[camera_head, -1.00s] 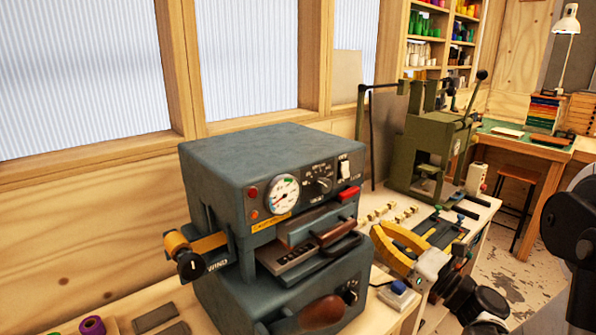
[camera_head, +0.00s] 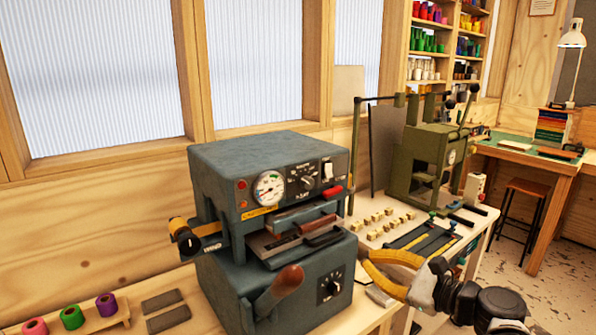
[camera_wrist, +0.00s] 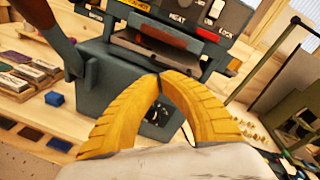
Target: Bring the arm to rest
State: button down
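My gripper has two ribbed yellow fingers. In the head view it is at the lower right (camera_head: 366,265), in front of the workbench and to the right of the blue-grey foil machine (camera_head: 262,165). In the wrist view the fingertips (camera_wrist: 160,77) meet in an arch with nothing visible between them. The machine's lower front and dial (camera_wrist: 157,115) show behind and through the arch. My gripper appears apart from the machine, though the exact gap is hard to tell.
The machine's brown-knobbed lever (camera_head: 288,280) sticks out at its front. Foil rolls on a wooden rack (camera_head: 72,316) stand at the lower left. A green press (camera_head: 425,160) and small brass pieces (camera_head: 385,221) are on the bench behind. Open floor (camera_head: 530,270) lies at the right.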

jog(key=s+a+f+n+g+h, duration=0.4)
jog(key=s+n, duration=0.5)
jog(key=n, duration=0.1)
jog(key=s+d+f+n+h, duration=0.1)
jog(key=s+d+n+h, duration=0.2)
jog(key=s+n, duration=0.2)
jog(key=s+d+f+n+g+h, duration=0.1)
jog(key=s+d+n+h, duration=0.2)
jog(key=s+n, duration=0.3)
jog(key=shift+s+d+h, duration=0.4)
jog(key=shift+d, duration=0.05)
